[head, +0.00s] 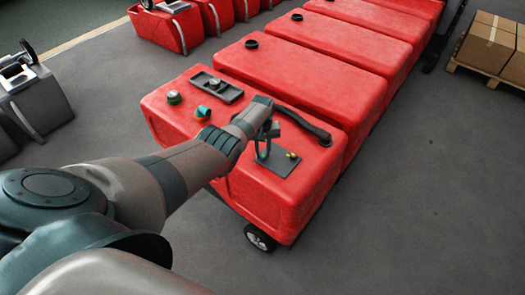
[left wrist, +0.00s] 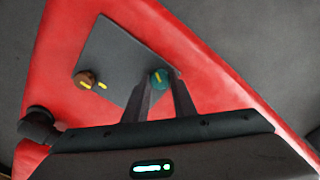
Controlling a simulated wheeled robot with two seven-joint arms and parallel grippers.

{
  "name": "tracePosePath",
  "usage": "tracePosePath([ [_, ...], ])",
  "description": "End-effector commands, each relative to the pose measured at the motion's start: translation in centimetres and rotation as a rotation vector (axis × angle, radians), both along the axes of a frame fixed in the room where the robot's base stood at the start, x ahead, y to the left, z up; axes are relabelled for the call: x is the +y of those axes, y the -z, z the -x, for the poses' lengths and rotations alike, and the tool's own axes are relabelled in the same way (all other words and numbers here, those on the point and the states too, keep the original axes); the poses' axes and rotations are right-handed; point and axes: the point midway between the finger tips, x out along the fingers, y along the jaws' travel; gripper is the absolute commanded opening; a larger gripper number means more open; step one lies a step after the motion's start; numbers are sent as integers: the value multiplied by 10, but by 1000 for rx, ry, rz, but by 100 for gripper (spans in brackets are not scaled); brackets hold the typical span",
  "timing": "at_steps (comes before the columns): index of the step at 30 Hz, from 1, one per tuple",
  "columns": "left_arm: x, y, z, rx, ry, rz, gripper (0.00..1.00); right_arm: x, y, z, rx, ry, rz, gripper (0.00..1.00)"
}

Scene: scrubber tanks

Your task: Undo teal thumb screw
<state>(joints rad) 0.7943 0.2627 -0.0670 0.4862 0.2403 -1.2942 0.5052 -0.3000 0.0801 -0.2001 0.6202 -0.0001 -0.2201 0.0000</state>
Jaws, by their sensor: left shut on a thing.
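The teal thumb screw (left wrist: 158,77) is a round knob with a yellow mark, on a dark grey plate (left wrist: 118,58) on top of the red tank. In the head view, the teal screw (head: 262,154) shows small below my left gripper (head: 266,143). In the left wrist view, my left gripper (left wrist: 163,88) has its two fingers shut on the teal screw, one at each side. A brown-gold thumb screw (left wrist: 85,78) sits on the same plate, apart from the gripper, with a yellow mark (left wrist: 102,86) beside it. My right gripper is not in view.
More red tanks (head: 300,72) stand behind. Boxes (head: 487,45) lie far right. Grey floor (head: 430,200) is clear at right.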

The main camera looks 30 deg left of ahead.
Motion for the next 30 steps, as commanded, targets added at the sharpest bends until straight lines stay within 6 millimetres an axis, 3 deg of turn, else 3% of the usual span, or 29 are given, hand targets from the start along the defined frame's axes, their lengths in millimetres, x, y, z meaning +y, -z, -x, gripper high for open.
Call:
tracePosePath([
  [12, -2, 5, 4, 8, -258, 3, 1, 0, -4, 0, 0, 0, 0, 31],
  [29, -2, 6, 5, 11, -299, 3, 1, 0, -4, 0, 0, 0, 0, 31],
  [30, -2, 6, 5, 11, -299, 3, 28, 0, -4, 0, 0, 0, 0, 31],
])
